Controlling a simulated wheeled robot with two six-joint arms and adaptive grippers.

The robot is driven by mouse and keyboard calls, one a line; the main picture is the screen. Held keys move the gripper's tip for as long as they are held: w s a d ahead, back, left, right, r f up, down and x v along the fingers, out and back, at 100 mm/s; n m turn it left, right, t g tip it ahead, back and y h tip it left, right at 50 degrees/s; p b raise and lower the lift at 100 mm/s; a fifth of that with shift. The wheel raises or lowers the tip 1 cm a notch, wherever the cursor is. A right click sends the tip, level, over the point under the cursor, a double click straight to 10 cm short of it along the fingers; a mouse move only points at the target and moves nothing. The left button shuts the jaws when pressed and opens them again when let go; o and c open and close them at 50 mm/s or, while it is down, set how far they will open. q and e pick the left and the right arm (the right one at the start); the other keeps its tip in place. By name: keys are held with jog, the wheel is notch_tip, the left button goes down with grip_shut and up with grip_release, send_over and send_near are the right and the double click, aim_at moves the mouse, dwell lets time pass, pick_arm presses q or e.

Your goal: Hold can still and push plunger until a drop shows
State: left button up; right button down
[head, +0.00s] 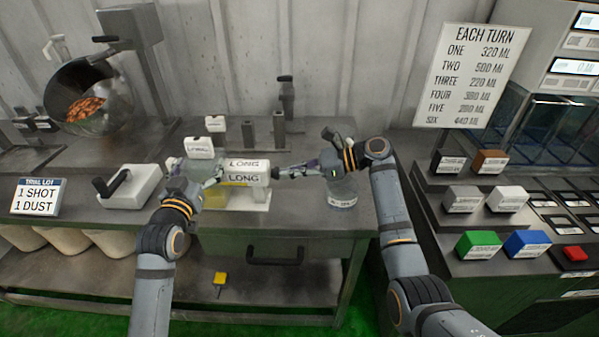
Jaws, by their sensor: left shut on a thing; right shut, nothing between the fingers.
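A white can-like body (243,168) marked LONG lies level above the front of the steel bench. My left gripper (217,175) is shut at its left end and appears to hold it. My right gripper (279,173) is shut and empty, its fingertips at or very near the right end of the white body. I cannot tell whether they touch. The plunger cannot be made out clearly; the fingers and the small size hide that end. No drop can be seen.
On the bench stand a grey-lidded jar (342,190), a white block with a black handle (130,185), dark posts (279,128) and a drum (92,95) with orange bits. A sign (36,197) reads 1 SHOT 1 DUST. Coloured blocks (478,245) sit right.

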pick_arm(q)
jog(key=shift+f, duration=0.3)
pick_arm(e)
jog(key=shift+a, duration=0.15)
jog(key=f+v, duration=0.1)
jog(key=v, duration=1.3)
jog(key=shift+s+f, duration=0.1)
jog(key=shift+s, duration=0.05)
dwell(0.5)
pick_arm(q)
jog(key=o, duration=1.2)
jog(key=shift+c, duration=0.2)
jog(key=shift+o, duration=1.4)
jog(key=shift+w+a, duration=0.1)
jog(key=shift+r, duration=0.2)
jog(key=shift+r+p, duration=0.3)
jog(key=shift+p, duration=0.3)
pick_arm(e)
jog(key=shift+r, duration=0.5)
